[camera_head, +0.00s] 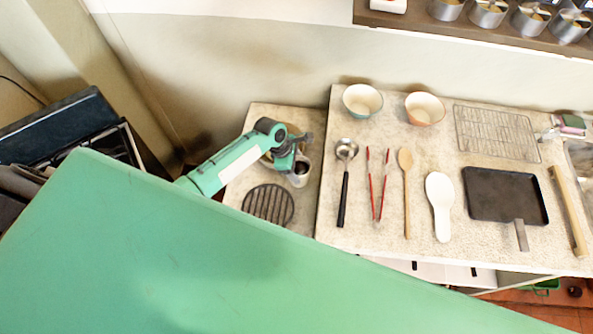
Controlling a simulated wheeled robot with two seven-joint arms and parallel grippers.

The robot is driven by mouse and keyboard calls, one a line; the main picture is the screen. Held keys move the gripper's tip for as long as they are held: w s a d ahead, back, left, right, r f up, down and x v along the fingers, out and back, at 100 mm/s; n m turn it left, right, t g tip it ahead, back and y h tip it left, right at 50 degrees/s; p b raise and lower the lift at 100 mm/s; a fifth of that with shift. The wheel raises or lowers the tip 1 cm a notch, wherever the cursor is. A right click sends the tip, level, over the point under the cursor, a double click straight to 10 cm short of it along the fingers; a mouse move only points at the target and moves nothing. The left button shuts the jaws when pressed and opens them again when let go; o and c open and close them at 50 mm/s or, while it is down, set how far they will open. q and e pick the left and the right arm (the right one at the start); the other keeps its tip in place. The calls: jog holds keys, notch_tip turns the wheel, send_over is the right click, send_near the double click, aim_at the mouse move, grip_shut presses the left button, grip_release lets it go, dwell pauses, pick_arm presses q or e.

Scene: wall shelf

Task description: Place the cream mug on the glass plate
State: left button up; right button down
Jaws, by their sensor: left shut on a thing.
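My left gripper (295,154) is over the small left counter, its arm coming in from the lower left. It is shut on a small pale cup with a dark inside (300,175), which looks like the cream mug. The gripper hides part of the cup, and I cannot tell whether the cup touches what is below it. A round rim shows partly behind the arm and gripper; I cannot tell whether it is the glass plate. My right gripper is not in view.
A dark round grate (268,204) lies in front of the gripper. On the higher counter to the right are a ladle (344,185), red tongs (378,185), two bowls, a wire rack (497,132) and a dark square pan (505,195). My green body covers the foreground.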

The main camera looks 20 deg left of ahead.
aim_at(297, 173)
pick_arm(q)
jog(key=shift+f, duration=1.8)
jog(key=shift+f, duration=0.1)
jog(key=o, duration=1.3)
